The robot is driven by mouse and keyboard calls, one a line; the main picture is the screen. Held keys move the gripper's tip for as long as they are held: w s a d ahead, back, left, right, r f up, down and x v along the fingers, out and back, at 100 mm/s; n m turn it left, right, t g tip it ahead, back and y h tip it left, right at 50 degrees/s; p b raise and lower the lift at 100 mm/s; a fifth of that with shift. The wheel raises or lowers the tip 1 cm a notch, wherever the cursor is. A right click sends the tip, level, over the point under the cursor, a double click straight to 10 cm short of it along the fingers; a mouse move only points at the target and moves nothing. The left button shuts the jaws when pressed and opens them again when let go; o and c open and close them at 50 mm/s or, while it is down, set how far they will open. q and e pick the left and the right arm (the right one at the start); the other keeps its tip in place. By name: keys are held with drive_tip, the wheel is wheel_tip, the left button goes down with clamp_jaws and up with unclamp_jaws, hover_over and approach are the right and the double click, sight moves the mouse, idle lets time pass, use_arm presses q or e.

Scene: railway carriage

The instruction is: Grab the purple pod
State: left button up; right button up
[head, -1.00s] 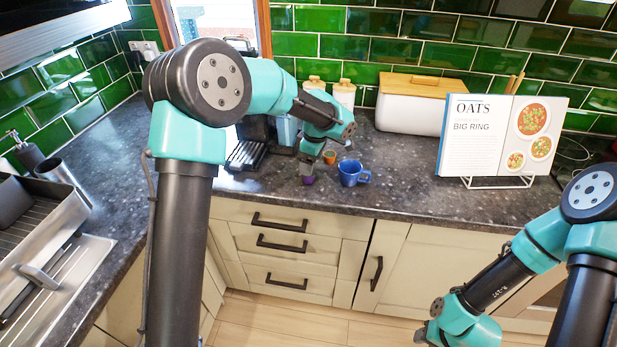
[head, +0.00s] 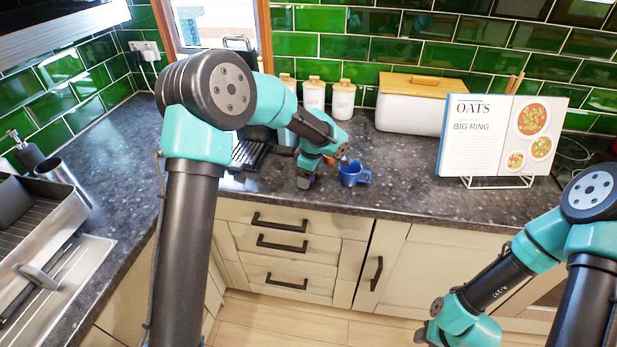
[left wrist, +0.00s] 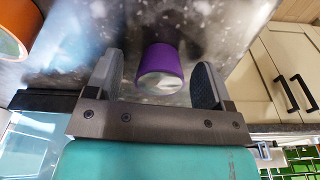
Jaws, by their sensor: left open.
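The purple pod (left wrist: 160,60) stands on the dark countertop between the two fingers of my left gripper (left wrist: 157,72) in the left wrist view. A gap shows on each side of it, so the fingers are open and apart from it. In the head view my left gripper (head: 306,182) is low over the counter near its front edge, and it mostly hides the pod. My right gripper (head: 428,334) is at the bottom of the head view, away from the counter; its fingers are not clear.
White canisters (head: 343,100), a bread bin (head: 410,115) and a cookbook (head: 478,140) stand further back.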

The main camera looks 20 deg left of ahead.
idle(0.3)
use_arm(q)
drive_tip(key=c, duration=1)
